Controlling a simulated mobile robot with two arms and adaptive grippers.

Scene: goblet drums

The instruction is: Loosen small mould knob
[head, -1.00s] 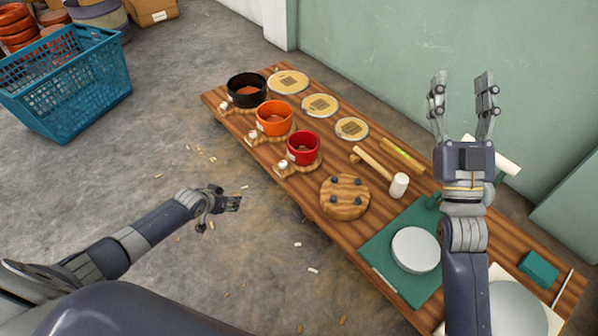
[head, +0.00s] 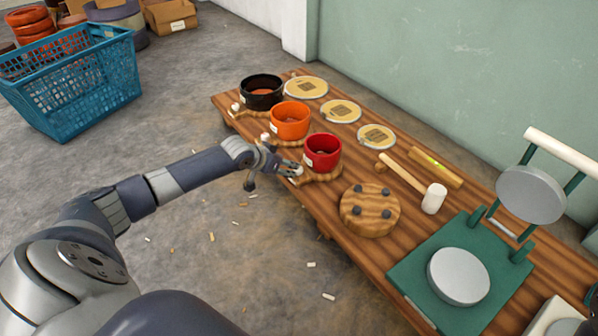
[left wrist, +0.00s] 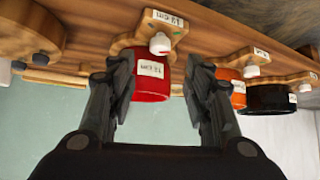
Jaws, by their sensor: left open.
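The small mould is the red cup (head: 323,152) on a wooden base at the near end of the row of moulds; it also shows in the left wrist view (left wrist: 150,82). Its white knob (left wrist: 159,43) sticks out from the base beside the cup. My left gripper (head: 284,169) is open and empty, with its fingertips close to this knob in the head view. In the left wrist view the knob lies between the lines of the two fingers (left wrist: 158,66), just beyond their tips. I cannot tell whether they touch it.
An orange mould (head: 290,120) and a black mould (head: 262,92) with similar white knobs stand farther along the bench. A round wooden block with dark pegs (head: 370,210), a mallet (head: 432,198) and a green press (head: 420,270) occupy the near part.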

